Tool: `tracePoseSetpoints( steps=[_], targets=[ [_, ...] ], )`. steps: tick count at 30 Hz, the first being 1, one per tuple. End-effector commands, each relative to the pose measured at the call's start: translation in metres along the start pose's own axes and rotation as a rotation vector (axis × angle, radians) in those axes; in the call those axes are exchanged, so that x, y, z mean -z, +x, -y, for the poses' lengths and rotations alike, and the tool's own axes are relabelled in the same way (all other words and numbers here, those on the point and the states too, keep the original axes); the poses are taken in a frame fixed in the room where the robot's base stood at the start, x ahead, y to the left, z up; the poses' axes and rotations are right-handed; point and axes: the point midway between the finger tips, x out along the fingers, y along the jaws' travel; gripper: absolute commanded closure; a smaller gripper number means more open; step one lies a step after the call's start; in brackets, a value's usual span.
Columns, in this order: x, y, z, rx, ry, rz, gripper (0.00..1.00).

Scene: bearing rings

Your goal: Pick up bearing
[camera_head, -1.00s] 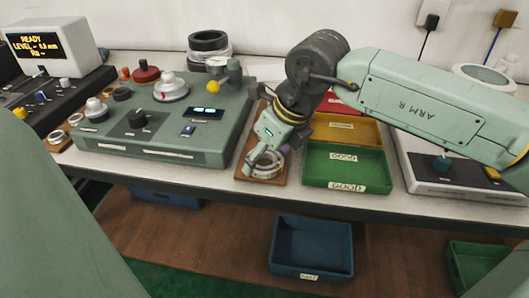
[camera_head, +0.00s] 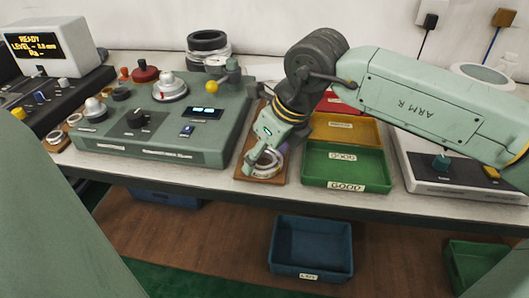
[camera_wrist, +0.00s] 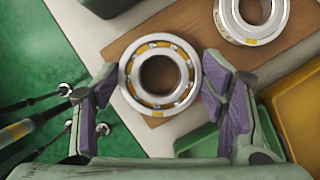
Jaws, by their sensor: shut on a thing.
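A steel bearing ring (camera_wrist: 160,104) with an orange-yellow cage sits between the two purple finger pads of my gripper (camera_wrist: 160,76) in the wrist view. My gripper is shut on this bearing, gripping it across its outer rim. In the head view my gripper (camera_head: 262,158) points down at the front of the brown board (camera_head: 246,166), with the bearing (camera_head: 268,174) at its fingertips. I cannot tell whether the bearing is clear of the board. A second bearing (camera_wrist: 222,18) lies on the board in the wrist view.
A green tray (camera_head: 346,185) marked GOOD stands just right of the board, with a yellow tray (camera_head: 345,130) behind it. A green control console (camera_head: 215,150) stands close on the left. A blue bin (camera_head: 310,268) is on the floor below the bench.

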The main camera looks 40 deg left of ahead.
Motion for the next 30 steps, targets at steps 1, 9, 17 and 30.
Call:
tracePoseSetpoints(
  steps=[1,9,17,30],
  targets=[
    [-0.002,-0.002,0.000,0.002,0.000,0.003,0.80],
    [-0.013,-0.029,0.001,0.004,0.000,0.004,0.80],
    [0.023,-0.049,-0.036,0.004,0.000,0.002,0.80],
    [0.080,-0.085,-0.102,0.002,0.001,0.003,0.80]
  ],
)
